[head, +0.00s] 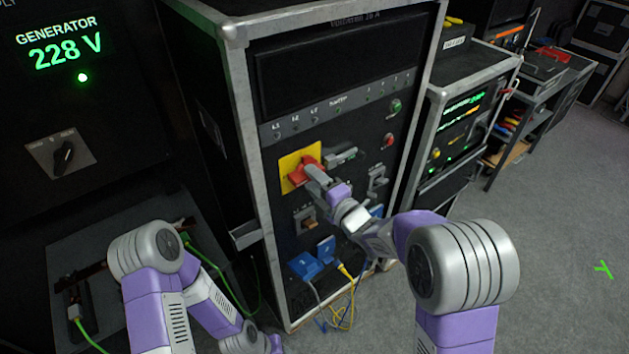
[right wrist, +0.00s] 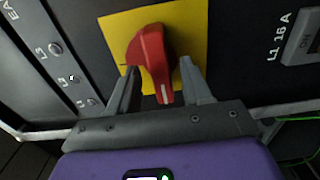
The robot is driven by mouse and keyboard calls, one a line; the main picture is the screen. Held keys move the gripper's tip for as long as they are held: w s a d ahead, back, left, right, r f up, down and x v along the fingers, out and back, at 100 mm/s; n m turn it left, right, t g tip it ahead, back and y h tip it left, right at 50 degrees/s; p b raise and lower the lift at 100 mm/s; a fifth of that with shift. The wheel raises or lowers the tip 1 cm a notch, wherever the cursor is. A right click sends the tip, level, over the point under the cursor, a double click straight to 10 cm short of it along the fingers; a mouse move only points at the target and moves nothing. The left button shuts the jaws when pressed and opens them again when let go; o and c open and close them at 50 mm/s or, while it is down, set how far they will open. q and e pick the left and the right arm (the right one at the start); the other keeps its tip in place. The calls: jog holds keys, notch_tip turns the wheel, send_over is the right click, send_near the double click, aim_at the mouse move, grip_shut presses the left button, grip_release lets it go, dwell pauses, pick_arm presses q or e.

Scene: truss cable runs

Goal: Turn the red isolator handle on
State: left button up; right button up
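The red isolator handle (head: 299,173) sits on a yellow plate (head: 289,160) on the front of the tall rack case. My right gripper (head: 315,174) is at the handle, reaching in from the right. In the right wrist view the red handle (right wrist: 152,57) stands between the two fingers of my right gripper (right wrist: 158,82), with a visible gap on the right finger's side. The fingers are apart, and I cannot tell whether the left one touches the handle. A white line marks the handle's near end. My left arm shows at the bottom left, its gripper out of view.
A generator panel (head: 65,55) at left reads 228 V with a green light. Blue connectors (head: 304,264) with yellow and grey cables are low on the rack. A smaller case (head: 457,120) stands right of it.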

grip_shut()
jog(key=shift+m+b, duration=5.45)
jog(key=shift+m, duration=3.55)
